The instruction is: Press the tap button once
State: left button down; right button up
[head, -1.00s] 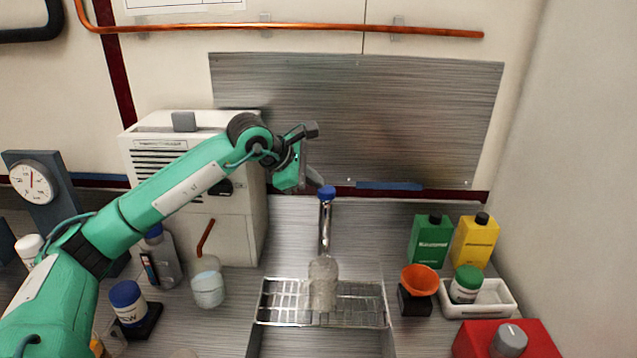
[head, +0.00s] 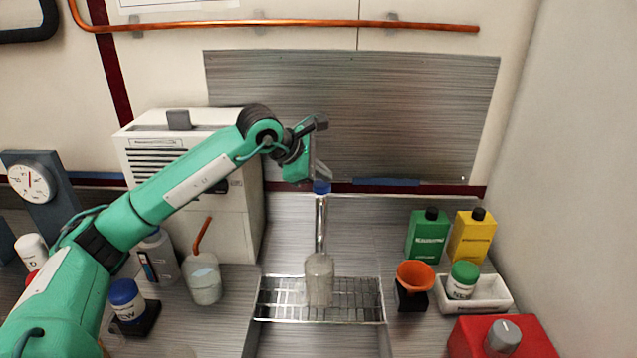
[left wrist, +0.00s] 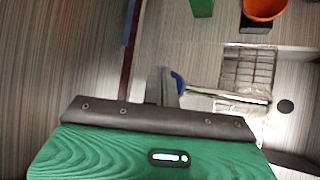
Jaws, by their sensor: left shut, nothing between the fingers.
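The tap (head: 321,225) is an upright chrome pipe over the sink grate, with a blue button (head: 322,187) on top. A clear vessel (head: 319,280) stands on the grate (head: 350,300) below it. My left gripper (head: 321,172) is shut and empty, its fingertips pointing down right at the button and hiding part of it. In the left wrist view the shut fingers (left wrist: 165,86) lie beside the blue button (left wrist: 178,82), which they partly cover. I cannot tell whether they touch it. My right gripper is not in view.
A white machine (head: 190,175) stands behind my left arm. A cloudy bottle (head: 204,280) stands left of the grate. Green (head: 428,235) and yellow (head: 472,238) containers, an orange funnel (head: 416,275) and a red box (head: 470,338) stand on the right.

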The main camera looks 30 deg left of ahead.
aim_at(325, 185)
pick_arm(q)
jog(key=shift+w+d+r+p, duration=0.1)
jog(key=shift+d+r+p, duration=0.1)
jog(key=shift+r+p, duration=0.75)
jog(key=shift+w+d+r+p, duration=0.15)
jog(key=shift+r+p, duration=0.4)
jog(key=shift+r, duration=0.65)
jog(key=shift+s+r, duration=0.1)
jog(key=shift+r, duration=0.2)
jog(key=shift+r, duration=0.1)
